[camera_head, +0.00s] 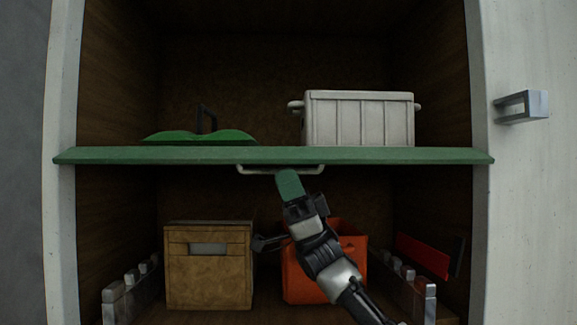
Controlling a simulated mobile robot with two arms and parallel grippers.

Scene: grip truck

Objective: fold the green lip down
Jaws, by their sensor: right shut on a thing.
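The green lip (400,156) is a long, thin strip across the middle of the cabinet opening, seen almost edge-on and about level. A pale metal bar handle (252,170) hangs under its front edge near the middle. My right gripper (287,176) comes up from below right, with its green tip at this handle. It is shut on the handle, though the fingers hide the exact contact. My left gripper is not in view.
Behind the lip stand a white ribbed crate (360,120) and a green thing with a black handle (195,136). Below are a tan box (208,273), an orange bin (354,272) partly behind my arm, and a red panel (422,256). A cabinet door (535,210) stands at right.

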